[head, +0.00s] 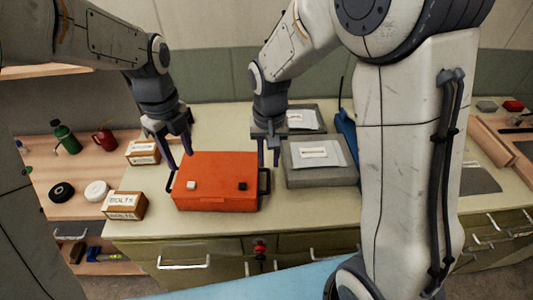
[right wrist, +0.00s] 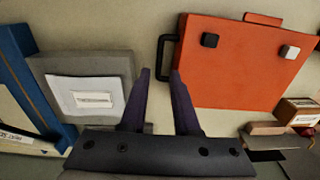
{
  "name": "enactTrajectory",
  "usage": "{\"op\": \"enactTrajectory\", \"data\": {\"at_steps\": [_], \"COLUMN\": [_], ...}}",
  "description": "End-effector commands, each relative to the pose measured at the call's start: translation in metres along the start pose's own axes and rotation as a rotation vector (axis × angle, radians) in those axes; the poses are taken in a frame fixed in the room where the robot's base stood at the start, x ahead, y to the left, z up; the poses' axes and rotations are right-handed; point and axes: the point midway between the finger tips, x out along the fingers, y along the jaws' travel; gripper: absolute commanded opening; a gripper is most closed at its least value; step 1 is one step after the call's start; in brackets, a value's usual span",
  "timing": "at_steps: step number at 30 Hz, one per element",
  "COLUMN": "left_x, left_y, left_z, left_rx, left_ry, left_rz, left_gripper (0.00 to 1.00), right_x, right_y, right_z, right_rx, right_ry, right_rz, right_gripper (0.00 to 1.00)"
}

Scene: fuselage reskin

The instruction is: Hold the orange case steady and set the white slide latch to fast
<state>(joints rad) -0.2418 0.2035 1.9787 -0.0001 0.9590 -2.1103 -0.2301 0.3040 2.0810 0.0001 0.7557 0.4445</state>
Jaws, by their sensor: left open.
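The orange case (head: 215,195) lies on the bench with a white slide latch (head: 191,185) and a black slide latch (head: 243,186) on its top. In the right wrist view the case (right wrist: 235,75) shows its white latch (right wrist: 289,52), black latch (right wrist: 210,41) and a black side handle (right wrist: 163,60). My left gripper (head: 180,160) is open at the case's far left corner; contact cannot be told. My right gripper (head: 268,158) is open and empty, its tips beside the handle at the case's right end. In its wrist view the fingers (right wrist: 160,72) point toward that handle.
Two bolt boxes (head: 125,206) stand left. A green bottle (head: 67,138), a red can (head: 104,139) and tape rolls (head: 96,191) sit on the left shelf. Bench front is clear.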

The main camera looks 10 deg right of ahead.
Motion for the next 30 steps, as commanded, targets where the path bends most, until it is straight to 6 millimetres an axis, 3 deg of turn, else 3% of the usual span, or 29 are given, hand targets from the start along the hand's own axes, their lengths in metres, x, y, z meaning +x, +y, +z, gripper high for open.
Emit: {"op": "enactTrajectory", "data": {"at_steps": [18, 30], "left_x": [0.000, 0.000], "left_y": [0.000, 0.000], "left_z": [0.000, 0.000], "left_rx": [-0.001, 0.000], "left_ry": [0.000, 0.000], "left_rz": [0.000, 0.000], "left_gripper": [0.50, 0.50], "right_x": [0.091, 0.104], "right_y": [0.001, 0.001], "right_z": [-0.001, -0.001], "right_rx": [0.005, 0.004], "right_ry": [-0.004, 0.000], "right_rz": [0.002, 0.000], "right_gripper": [0.30, 0.30]}}
